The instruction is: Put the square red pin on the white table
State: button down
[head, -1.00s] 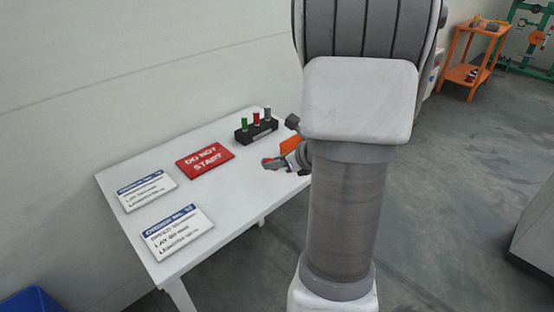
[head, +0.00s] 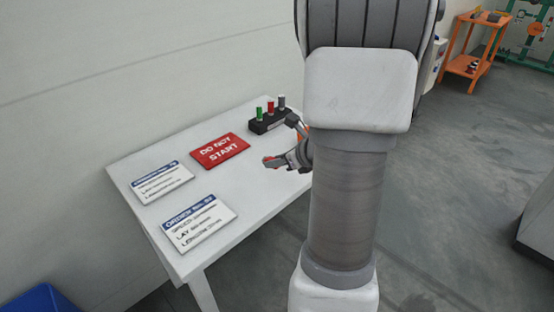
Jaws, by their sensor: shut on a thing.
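The white table (head: 240,188) stands against the wall, left of my arm. My gripper (head: 272,162) is over its right part and is shut on a small red thing, which I take for the square red pin (head: 268,159). Only a bit of red shows at the fingertips; its square shape is too small to make out. Whether it touches the table top I cannot tell. A second red pin (head: 271,107) stands upright in a black block (head: 266,126), between a green pin (head: 259,113) and a grey pin (head: 281,101).
A red "DO NOT START" sign (head: 219,151) and two white cards, one upper (head: 161,182) and one lower (head: 198,222), lie on the table. Bare table top shows between them and my gripper. An orange thing is mostly hidden behind my arm. A blue bin (head: 40,300) is lower left.

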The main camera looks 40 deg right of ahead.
jog(key=shift+f+b, duration=2.25)
jog(key=shift+f, duration=0.75)
jog(key=c, duration=0.6)
grip_release()
jog(key=p+v, duration=0.6)
jog(key=v, duration=1.1)
jog(key=shift+s+r, duration=0.15)
jog(key=shift+r, duration=0.05)
